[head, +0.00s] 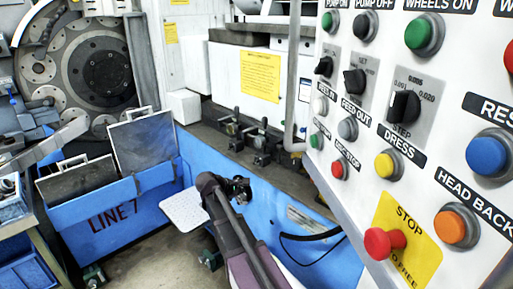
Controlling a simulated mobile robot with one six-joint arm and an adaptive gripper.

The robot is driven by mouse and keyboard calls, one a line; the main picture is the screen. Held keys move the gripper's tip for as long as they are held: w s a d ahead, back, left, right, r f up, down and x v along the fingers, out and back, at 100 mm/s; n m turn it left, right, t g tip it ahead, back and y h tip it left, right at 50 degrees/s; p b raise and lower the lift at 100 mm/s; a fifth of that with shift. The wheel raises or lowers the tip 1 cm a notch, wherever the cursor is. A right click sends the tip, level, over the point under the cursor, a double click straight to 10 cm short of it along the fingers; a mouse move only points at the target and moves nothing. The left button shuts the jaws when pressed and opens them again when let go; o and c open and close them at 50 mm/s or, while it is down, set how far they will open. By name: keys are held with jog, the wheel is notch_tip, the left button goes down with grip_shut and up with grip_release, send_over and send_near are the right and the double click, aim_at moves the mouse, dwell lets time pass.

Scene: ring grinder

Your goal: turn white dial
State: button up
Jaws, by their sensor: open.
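The control panel (440,130) fills the right side of the head view. No plainly white dial shows on it. Three black rotary knobs sit on grey plates: one at the left (324,66), one in the middle (354,82), and a larger one (404,107) on a scale marked STEP. A small white round button (320,105) is below the left knob. My gripper (240,189) is low and left of the panel, well apart from it, in front of the blue machine base. It is open, with nothing seen in it; its fingers are small and dark.
Coloured buttons crowd the knobs, and a red stop button (385,242) sticks out on a yellow plate. A grey pipe (292,80) runs along the panel's left side. The blue base (130,205) marked LINE 7 and a white perforated plate (184,210) lie lower left.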

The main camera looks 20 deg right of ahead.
aim_at(257, 142)
jog(key=w+r+n+t+h+b, duration=0.1)
jog(key=w+r+n+h, duration=0.2)
jog(key=w, duration=0.5)
jog(key=w+d+r+n+t+h+b, duration=0.1)
jog(key=w+r+n+h, duration=0.3)
jog(key=w+n, duration=0.4)
jog(key=shift+d+r+t+b, duration=0.15)
jog(key=shift+r+t+b, duration=0.2)
jog(key=shift+r+t, duration=0.4)
jog(key=shift+d+f, duration=0.1)
jog(key=x, duration=1.3)
jog(key=shift+w+d, duration=0.1)
jog(key=shift+d, duration=0.2)
jog(key=shift+c, duration=0.2)
jog(key=c, duration=0.9)
